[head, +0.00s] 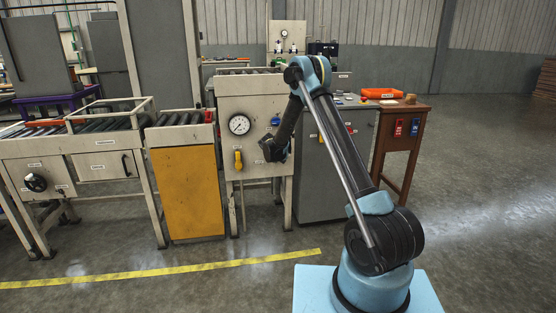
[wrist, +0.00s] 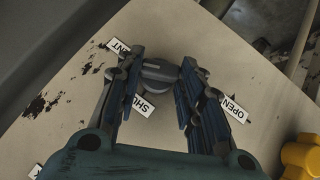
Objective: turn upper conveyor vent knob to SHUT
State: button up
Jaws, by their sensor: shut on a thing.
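The grey vent knob (wrist: 158,72) sits on a pale, scuffed panel in the wrist view. My gripper (wrist: 160,65) is shut on it, with one finger on each side. A SHUT label (wrist: 143,104) lies just below the knob, partly behind the left finger. An OPEN label (wrist: 235,108) is to the right of the right finger. I cannot tell which label the knob points to. In the head view my gripper (head: 274,149) is against the front of the pale machine panel (head: 225,150) and hides the knob.
A pressure gauge (head: 239,124) and a yellow handle (head: 238,160) are on the panel left of my gripper. A blue knob (head: 275,121) is just above it. A wooden table (head: 404,112) with an orange tray (head: 381,93) stands to the right. Open floor lies in front.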

jog(key=n+t+h, duration=0.2)
jog(key=a+f+n+t+h, duration=0.1)
jog(key=n+h, duration=0.1)
jog(key=h, duration=0.1)
jog(key=f+n+t+h, duration=0.1)
jog(key=n+t+h, duration=0.1)
jog(key=shift+s+a+n+t, duration=0.25)
jog(key=shift+n+t, duration=0.05)
jog(key=shift+n, duration=0.1)
dwell(0.3)
dwell(0.5)
jog(key=o, duration=1.1)
jog(key=shift+f, duration=0.1)
jog(key=shift+c, duration=0.2)
jog(key=shift+d, duration=0.1)
jog(key=v, duration=1.2)
